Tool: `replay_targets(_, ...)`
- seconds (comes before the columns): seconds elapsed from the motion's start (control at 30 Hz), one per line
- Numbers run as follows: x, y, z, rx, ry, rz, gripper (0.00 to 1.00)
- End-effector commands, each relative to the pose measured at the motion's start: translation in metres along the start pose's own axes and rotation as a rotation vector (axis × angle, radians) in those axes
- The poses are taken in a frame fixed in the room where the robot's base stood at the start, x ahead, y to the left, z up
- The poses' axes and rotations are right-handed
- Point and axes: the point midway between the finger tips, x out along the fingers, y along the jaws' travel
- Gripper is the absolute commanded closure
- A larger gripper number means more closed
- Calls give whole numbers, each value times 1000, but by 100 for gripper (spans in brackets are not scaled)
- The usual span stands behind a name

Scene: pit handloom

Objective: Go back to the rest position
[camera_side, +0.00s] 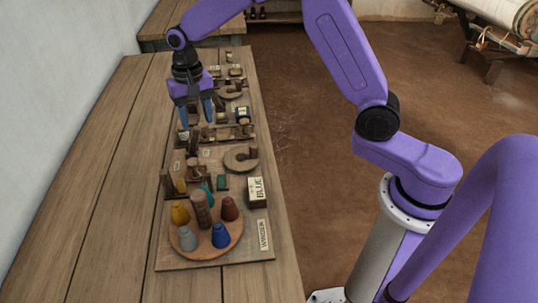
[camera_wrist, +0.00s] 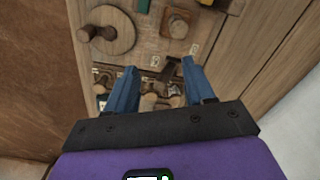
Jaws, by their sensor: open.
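My gripper (camera_side: 196,115) is purple and black with two blue fingers. In the side view it hangs, fingers down, over the far half of the wooden bench (camera_side: 95,150). Its fingers are apart, with nothing seen held between them. In the wrist view my gripper (camera_wrist: 158,80) also shows its two blue fingers spread. Small wooden parts (camera_wrist: 160,100) lie below and between the fingers, partly hidden by my gripper. I cannot tell the exact height of the fingertips above the parts.
A round tray (camera_side: 185,247) with several coloured cones stands at the near end of the board. A wall (camera_side: 60,60) rises on the left.

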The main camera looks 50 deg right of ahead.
Motion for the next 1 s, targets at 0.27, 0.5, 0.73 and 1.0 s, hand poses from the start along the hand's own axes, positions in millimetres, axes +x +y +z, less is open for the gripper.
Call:
replay_targets(0.27,-30,17,80,-353,5,-6,47)
replay_targets(0.5,-45,50,148,-655,8,-11,47)
replay_targets(0.73,-52,95,209,-945,11,-16,47)
replay_targets(1.0,-51,160,269,-1275,15,-21,47)
